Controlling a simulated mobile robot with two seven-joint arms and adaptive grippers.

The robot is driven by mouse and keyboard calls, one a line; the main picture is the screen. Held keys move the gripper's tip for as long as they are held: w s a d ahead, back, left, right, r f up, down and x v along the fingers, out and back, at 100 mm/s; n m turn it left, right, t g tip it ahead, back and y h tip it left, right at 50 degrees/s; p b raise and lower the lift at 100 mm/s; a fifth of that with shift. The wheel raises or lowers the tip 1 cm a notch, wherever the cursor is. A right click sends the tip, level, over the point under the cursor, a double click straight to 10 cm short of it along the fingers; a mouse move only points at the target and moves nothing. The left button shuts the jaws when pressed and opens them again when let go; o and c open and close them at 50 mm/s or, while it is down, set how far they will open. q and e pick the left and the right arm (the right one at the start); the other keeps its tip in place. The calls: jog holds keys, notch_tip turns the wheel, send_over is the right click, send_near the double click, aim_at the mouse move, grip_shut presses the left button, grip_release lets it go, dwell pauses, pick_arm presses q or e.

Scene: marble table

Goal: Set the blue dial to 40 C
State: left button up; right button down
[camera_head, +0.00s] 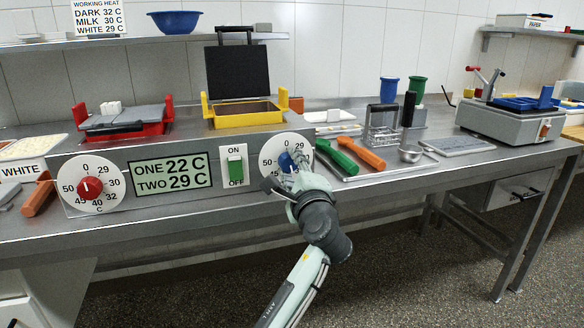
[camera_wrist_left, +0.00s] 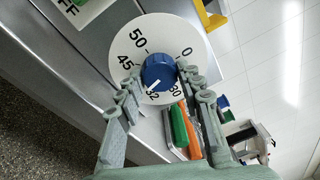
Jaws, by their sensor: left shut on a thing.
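The blue dial (camera_head: 286,161) is the right-hand knob on the grey panel, on a white number disc (camera_head: 267,160). My left gripper (camera_head: 287,175) is at the dial, with its fingers on either side of the knob. In the left wrist view the blue knob (camera_wrist_left: 158,72) sits between the fingertips of my gripper (camera_wrist_left: 160,80), which is shut on it. The knob's white mark points down-left, close to the 32; the 40 is hidden, apparently by a finger. My right gripper is not in view.
A red dial (camera_head: 90,188) is at the panel's left, and a green ON/OFF switch (camera_head: 235,167) is left of the blue dial. Green-handled (camera_head: 337,156) and orange-handled (camera_head: 361,152) tools lie to the right. A sign (camera_head: 98,17) lists working heats.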

pick_arm(q)
jog(key=shift+f+m, duration=0.15)
jog(key=shift+m, duration=1.05)
jog(key=o, duration=1.2)
jog(key=shift+c, duration=0.2)
notch_tip(320, 180, up, 9)
jog(key=shift+d, duration=0.1)
jog(key=shift+r, duration=0.65)
